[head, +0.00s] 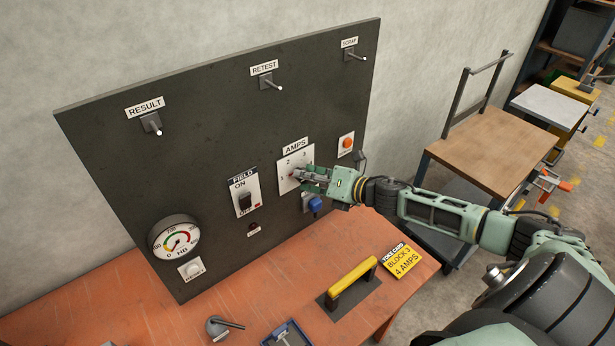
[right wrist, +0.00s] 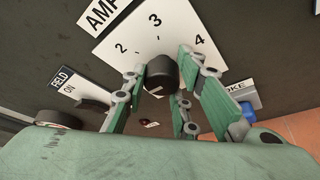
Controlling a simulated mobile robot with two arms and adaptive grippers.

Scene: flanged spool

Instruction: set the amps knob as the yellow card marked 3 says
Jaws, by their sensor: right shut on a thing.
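The amps dial (head: 284,184) is a white plate on the dark panel, with numbers around a black knob (right wrist: 161,72). In the right wrist view 2, 3 and 4 are readable on the plate (right wrist: 180,42). My right gripper (head: 301,174) is at the dial, its fingers shut on the knob from both sides. The yellow card (head: 402,262) lies on the orange bench and reads "YOKE CARD, BLOCK 3, 4 AMPS". My left gripper is not in view.
The field switch (head: 245,197) is left of the dial. A blue yoke control (head: 315,204) is below my right gripper and an orange button (head: 347,143) is above right. A gauge (head: 175,240) is at lower left. A yellow-handled block (head: 350,285) stands on the bench (head: 240,290).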

